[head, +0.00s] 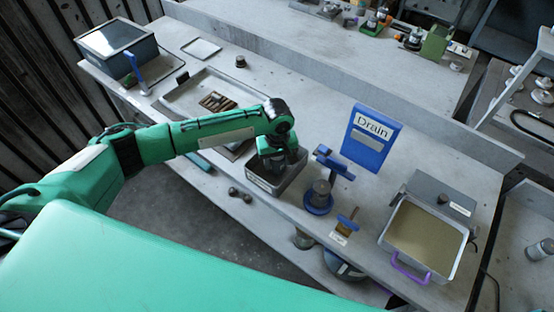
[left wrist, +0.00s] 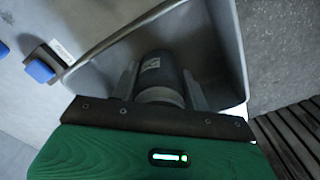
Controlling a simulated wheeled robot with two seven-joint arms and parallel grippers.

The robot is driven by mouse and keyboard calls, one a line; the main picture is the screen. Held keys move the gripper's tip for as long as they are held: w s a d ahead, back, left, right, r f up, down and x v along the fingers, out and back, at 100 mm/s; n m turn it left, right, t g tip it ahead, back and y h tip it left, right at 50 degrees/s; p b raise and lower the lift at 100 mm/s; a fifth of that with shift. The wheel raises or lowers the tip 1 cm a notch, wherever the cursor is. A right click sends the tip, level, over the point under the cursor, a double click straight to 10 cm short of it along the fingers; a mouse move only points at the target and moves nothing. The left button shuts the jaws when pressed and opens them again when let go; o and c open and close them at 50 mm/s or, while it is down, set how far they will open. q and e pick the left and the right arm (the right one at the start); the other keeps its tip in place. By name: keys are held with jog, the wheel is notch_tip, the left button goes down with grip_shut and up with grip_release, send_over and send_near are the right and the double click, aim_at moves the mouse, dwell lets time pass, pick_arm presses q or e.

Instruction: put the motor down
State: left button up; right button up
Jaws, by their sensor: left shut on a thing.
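My left gripper (head: 277,160) reaches down into a grey open bin (head: 262,184) near the front edge of the bench. In the left wrist view, the left gripper (left wrist: 160,85) is shut on the motor (left wrist: 158,72), a dark cylinder with a small pale label and a lighter collar. The bin's wall (left wrist: 228,50) stands around the motor in that view. I cannot tell whether the motor touches the bin's floor. In the head view the gripper mostly hides the motor. My right gripper is not in view.
Right of the bin stand a blue fixture (head: 318,200) with a dark cylinder and a blue "Drain" sign (head: 370,137). A sand-coloured tray (head: 422,240) with a purple handle is further right. A metal tray (head: 180,97) with dark parts lies left.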

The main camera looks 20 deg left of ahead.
pick_arm(q)
jog(key=o, duration=1)
jog(key=shift+f, duration=0.1)
jog(key=shift+c, duration=0.2)
jog(key=shift+o, duration=1.3)
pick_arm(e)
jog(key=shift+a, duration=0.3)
pick_arm(q)
jog(key=shift+r, duration=0.55)
notch_tip(320, 180, up, 11)
jog(key=b, duration=0.3)
jog(key=shift+r, duration=0.1)
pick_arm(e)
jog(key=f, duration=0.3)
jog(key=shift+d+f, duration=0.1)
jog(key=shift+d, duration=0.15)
